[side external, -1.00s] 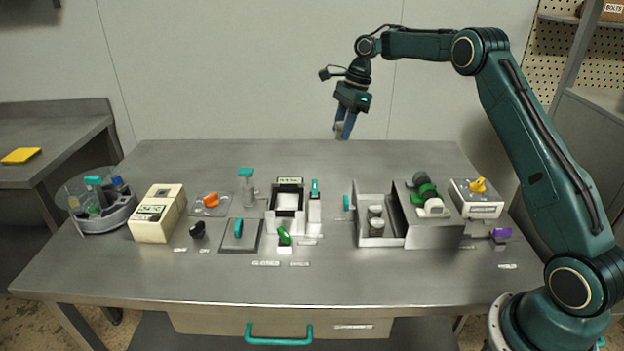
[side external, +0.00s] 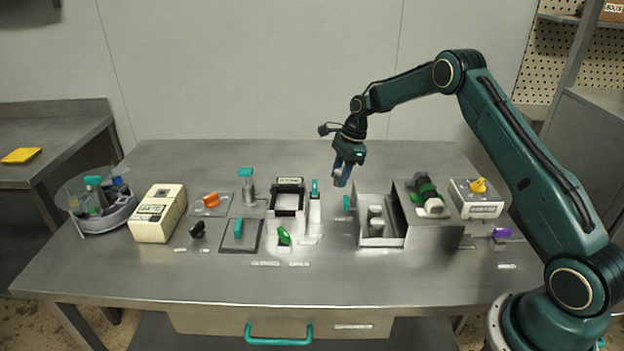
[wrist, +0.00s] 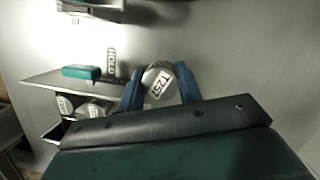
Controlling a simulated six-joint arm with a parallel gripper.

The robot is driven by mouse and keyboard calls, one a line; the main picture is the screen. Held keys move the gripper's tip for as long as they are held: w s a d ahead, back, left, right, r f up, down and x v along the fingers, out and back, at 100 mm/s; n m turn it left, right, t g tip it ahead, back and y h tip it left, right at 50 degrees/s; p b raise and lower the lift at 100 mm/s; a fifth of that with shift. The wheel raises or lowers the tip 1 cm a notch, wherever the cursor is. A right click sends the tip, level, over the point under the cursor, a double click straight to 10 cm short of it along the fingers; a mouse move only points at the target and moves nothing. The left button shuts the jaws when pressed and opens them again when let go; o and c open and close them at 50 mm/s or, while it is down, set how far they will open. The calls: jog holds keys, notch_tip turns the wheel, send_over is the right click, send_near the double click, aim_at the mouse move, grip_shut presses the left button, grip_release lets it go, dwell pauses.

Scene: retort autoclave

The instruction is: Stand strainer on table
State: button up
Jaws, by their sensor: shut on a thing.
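My gripper (side external: 342,183) hangs above the table, over the area behind and left of the open steel bin. In the wrist view its two blue fingers (wrist: 160,74) are shut on a pale grey cylindrical strainer (wrist: 158,84) with a number label on its end. The strainer is clear of the table (side external: 300,160). In the side view the fingers mostly hide it.
Similar grey pieces (side external: 376,228) stand in the open bin (side external: 385,242). A white frame fixture (side external: 286,230) and teal-topped post (side external: 246,185) stand further left. The back of the table is clear.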

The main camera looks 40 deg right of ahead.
aim_at(339, 199)
jog(key=shift+f, duration=0.4)
jog(key=shift+f, duration=0.1)
jog(key=shift+f, duration=2.05)
jog(key=o, duration=0.7)
jog(key=shift+f, duration=0.1)
jog(key=v, duration=1.2)
